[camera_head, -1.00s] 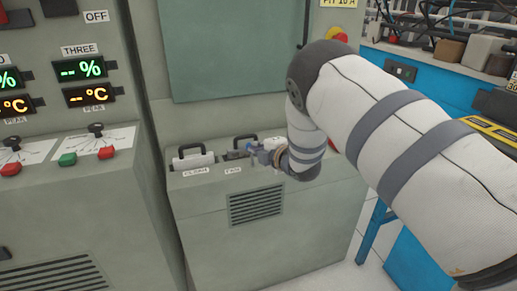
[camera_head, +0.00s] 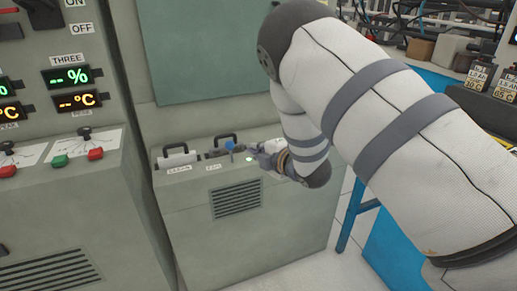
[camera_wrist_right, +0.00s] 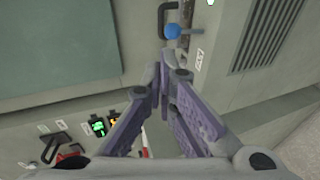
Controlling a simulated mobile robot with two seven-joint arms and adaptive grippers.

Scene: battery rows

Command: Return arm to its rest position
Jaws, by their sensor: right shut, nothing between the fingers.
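My right arm comes in from the right in the head view. Its gripper (camera_head: 252,148) is shut and empty, just right of a small blue knob (camera_head: 230,145) on the low grey cabinet's top. In the right wrist view the shut fingers (camera_wrist_right: 165,68) meet below the blue knob (camera_wrist_right: 172,31), with a small visible gap between. The knob is on a lever beside a black handle (camera_wrist_right: 161,20). My left gripper is not in view.
The low grey cabinet (camera_head: 180,225) has black handles and a vent (camera_head: 237,198). A taller control panel (camera_head: 95,195) with displays and red and green buttons stands at the left. A blue workbench (camera_head: 395,250) with equipment is at the right, behind my arm.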

